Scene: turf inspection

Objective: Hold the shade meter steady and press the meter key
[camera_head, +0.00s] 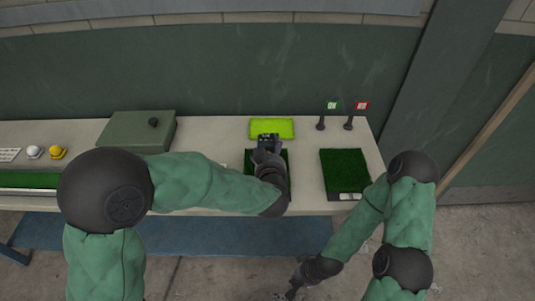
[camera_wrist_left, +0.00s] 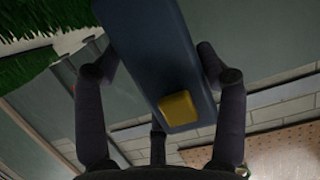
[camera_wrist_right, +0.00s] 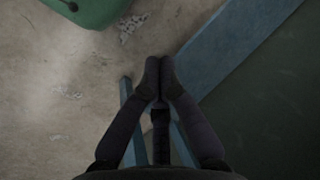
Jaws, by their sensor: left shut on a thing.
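The shade meter (camera_wrist_left: 150,45) is a long dark blue block with a yellow key (camera_wrist_left: 179,108) on its face in the left wrist view. My left gripper (camera_wrist_left: 158,70) has its fingers on both sides of it and is shut on it. In the head view my left gripper (camera_head: 266,144) is above the bench, over a turf square, and mostly hides the meter. My right gripper (camera_head: 289,292) is low in front of the bench, well away from the meter. In the right wrist view its fingertips (camera_wrist_right: 159,75) are together with nothing between them.
On the bench (camera_head: 228,133) stand a lime-green tray (camera_head: 271,123), a turf square (camera_head: 345,165) at right, green (camera_head: 332,105) and red (camera_head: 362,105) markers, and a green box (camera_head: 135,130). White (camera_head: 33,152) and yellow (camera_head: 57,152) balls lie at left. A blue bar (camera_wrist_right: 235,45) runs below the bench.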

